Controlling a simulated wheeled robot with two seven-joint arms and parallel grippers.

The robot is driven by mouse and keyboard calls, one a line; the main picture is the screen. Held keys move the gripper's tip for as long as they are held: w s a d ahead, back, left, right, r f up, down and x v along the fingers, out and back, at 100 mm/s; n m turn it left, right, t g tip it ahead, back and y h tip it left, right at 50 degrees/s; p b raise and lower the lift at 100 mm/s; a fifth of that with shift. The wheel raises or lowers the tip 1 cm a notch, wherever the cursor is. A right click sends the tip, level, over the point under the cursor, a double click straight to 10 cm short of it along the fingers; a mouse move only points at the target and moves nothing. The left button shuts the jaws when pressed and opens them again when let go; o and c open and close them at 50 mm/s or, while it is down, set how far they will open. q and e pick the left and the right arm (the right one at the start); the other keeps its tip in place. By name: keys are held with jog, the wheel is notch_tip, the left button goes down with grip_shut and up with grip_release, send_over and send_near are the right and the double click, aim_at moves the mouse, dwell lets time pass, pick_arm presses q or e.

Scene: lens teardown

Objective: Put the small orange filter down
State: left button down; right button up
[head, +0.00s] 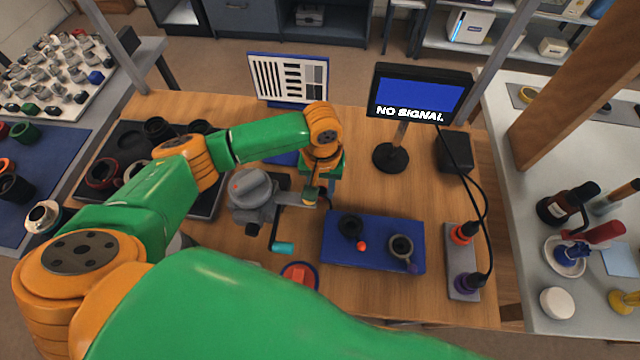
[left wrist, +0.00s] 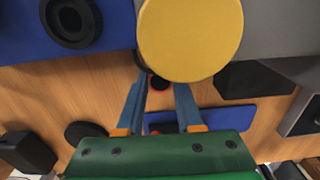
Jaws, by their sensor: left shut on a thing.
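My left gripper (left wrist: 161,84) shows in the left wrist view with two blue fingers. It is shut on the small orange filter (left wrist: 159,84), a small red-orange ring with a dark middle between the fingertips. A yellow disc-topped part (left wrist: 190,36) stands nearer the camera and covers part of the fingertips and the filter. In the head view my left gripper (head: 322,198) points down at the end of the grey clamp device's arm, beside the yellow part (head: 311,191). The filter cannot be made out there. My right gripper is not in view.
The grey clamp device (head: 250,190) with a teal handle stands left of the gripper. A blue mat (head: 337,257) with a black ring, a grey ring and a small red-orange piece lies right. The monitor (head: 422,95) and test chart (head: 288,78) stand behind.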

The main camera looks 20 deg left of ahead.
pick_arm(q)
jog(key=c, duration=0.6)
grip_release()
jog(key=shift+f, duration=0.1)
jog(key=shift+o, duration=0.2)
